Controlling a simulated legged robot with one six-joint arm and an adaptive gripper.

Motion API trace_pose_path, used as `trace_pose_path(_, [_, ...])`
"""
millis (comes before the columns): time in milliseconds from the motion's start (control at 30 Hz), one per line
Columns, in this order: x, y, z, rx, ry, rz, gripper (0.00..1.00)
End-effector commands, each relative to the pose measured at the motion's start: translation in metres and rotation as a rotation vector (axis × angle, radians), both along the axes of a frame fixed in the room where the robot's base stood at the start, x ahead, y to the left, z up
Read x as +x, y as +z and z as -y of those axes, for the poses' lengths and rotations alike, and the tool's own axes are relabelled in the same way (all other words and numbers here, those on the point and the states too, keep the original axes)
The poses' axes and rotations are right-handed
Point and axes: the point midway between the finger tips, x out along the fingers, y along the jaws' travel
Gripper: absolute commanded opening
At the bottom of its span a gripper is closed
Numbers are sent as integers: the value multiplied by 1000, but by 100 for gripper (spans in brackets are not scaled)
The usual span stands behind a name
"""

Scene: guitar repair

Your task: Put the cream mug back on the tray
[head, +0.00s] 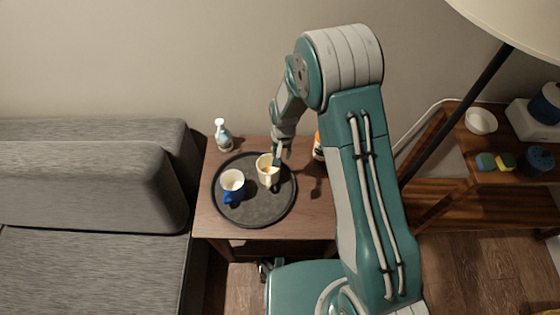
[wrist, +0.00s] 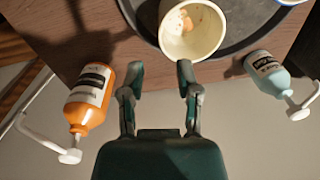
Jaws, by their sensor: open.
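The cream mug (head: 267,172) stands on the round dark tray (head: 258,213), towards its right back part. In the wrist view the cream mug (wrist: 193,28) shows its open mouth, with some brownish stuff inside. The tray (wrist: 246,30) shows behind it. My gripper (head: 280,156) is just beside the mug's back right side. In the wrist view my gripper (wrist: 158,76) is open with nothing between its fingers. Its right fingertip is close to the mug's near rim; I cannot tell whether they touch. The mug's handle is not clearly seen.
A pale blue pump bottle (head: 222,135) and an orange pump bottle (wrist: 90,98) stand on the wooden side table (head: 318,215). A grey sofa (head: 95,185) is left.

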Motion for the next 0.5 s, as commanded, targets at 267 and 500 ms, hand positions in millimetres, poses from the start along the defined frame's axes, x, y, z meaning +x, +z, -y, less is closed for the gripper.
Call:
trace_pose_path(267, [0, 23, 1, 0, -1, -1, 43])
trace_pose_path(500, [1, 35, 4, 3, 1, 10, 43])
